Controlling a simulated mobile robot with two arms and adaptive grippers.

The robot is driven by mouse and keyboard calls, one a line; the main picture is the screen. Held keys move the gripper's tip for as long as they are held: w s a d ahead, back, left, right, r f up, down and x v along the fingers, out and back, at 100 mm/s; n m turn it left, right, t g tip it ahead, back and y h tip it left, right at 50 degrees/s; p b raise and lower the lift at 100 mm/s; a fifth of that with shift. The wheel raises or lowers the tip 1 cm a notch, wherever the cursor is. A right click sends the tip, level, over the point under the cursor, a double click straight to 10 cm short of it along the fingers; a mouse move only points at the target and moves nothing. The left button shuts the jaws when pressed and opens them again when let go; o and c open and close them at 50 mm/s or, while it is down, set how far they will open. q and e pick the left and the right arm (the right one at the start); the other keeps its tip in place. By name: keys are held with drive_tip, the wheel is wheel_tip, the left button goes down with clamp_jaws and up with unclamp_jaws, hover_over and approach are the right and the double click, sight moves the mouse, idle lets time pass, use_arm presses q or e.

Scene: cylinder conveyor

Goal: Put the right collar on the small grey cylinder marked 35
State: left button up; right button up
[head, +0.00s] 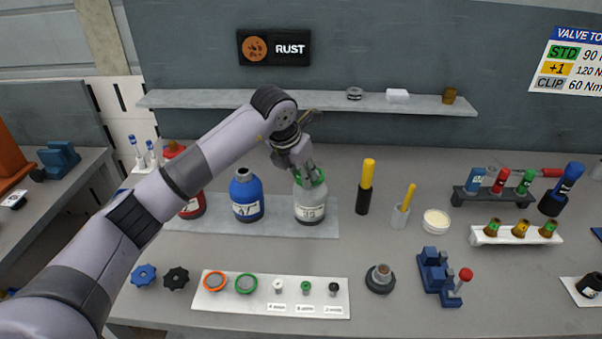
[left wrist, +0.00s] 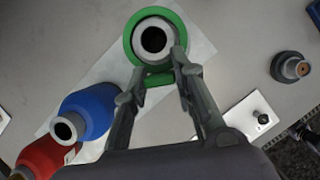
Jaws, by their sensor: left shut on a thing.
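The small grey cylinder (head: 310,206) stands on a pale mat behind the front tray, right of the blue cylinder. Its label is too blurred to read surely. A green collar (head: 322,177) is at its top; in the left wrist view the collar (left wrist: 131,42) rings the cylinder's pale neck (left wrist: 153,22). I cannot tell whether it rests on the shoulder or is just above it. My left gripper (head: 308,172) is shut on the collar's near side, with its fingers (left wrist: 158,68) over the rim. My right gripper is not in view.
A blue cylinder (head: 246,192) and a red cylinder (head: 190,207) stand left of the grey one. The front tray (head: 220,304) holds an orange ring (head: 215,281), another green ring (head: 246,284) and small parts. A black-and-yellow tool (head: 365,188) stands close on the right.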

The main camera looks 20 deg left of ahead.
use_arm(q)
drive_tip(key=shift+f+b, duration=0.35)
drive_tip(key=shift+f, duration=0.1)
drive_tip(key=o, duration=1)
drive_tip(key=shift+o, duration=0.2)
drive_tip(key=shift+r, duration=0.15)
drive_tip(key=shift+r+p, duration=1.65)
drive_tip(key=shift+r, duration=1.25)
drive_tip(key=shift+f, duration=0.1)
